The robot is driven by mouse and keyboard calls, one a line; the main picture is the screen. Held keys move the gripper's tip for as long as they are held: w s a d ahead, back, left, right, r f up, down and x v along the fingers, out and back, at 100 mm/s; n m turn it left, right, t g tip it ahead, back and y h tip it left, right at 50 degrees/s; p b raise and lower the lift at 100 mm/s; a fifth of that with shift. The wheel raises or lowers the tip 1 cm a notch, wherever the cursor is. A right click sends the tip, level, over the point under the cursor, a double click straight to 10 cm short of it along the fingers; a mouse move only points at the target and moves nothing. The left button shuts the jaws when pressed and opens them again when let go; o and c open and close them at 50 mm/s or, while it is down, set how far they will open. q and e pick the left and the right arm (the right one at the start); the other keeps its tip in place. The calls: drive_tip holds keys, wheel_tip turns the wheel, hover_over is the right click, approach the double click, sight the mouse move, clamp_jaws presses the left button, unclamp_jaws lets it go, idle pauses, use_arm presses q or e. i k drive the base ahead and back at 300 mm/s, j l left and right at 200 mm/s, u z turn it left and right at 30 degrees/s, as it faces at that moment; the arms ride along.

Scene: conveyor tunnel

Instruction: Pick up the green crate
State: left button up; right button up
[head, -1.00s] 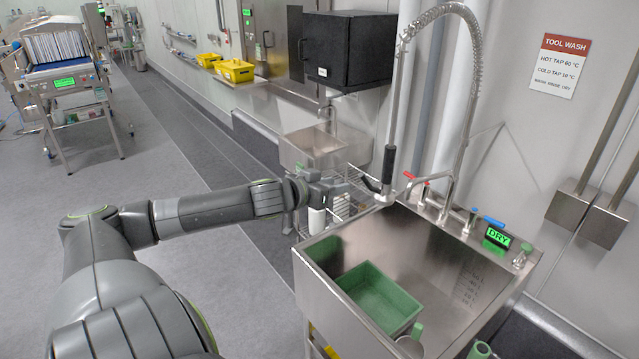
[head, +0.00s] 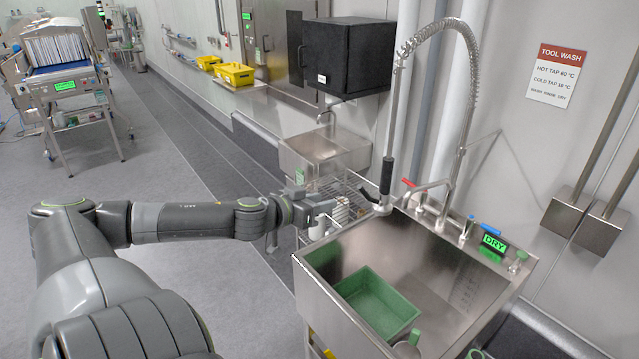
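The green crate (head: 410,314) lies in the steel sink basin, low in the head view, tilted in the picture with its open top up. It looks empty. My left gripper (head: 325,208) is beyond the sink's left rim, in front of the wire rack, above and left of the crate and apart from it. Its fingers are small here and I cannot tell whether they are apart. My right gripper is not in view.
The steel sink (head: 318,301) has raised walls around the crate. A spray hose (head: 387,175) hangs over its back edge, near the tap (head: 432,190). A wire rack (head: 350,196) is behind the gripper.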

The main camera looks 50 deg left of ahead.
sight(386, 310)
drive_tip(key=u, duration=1.1)
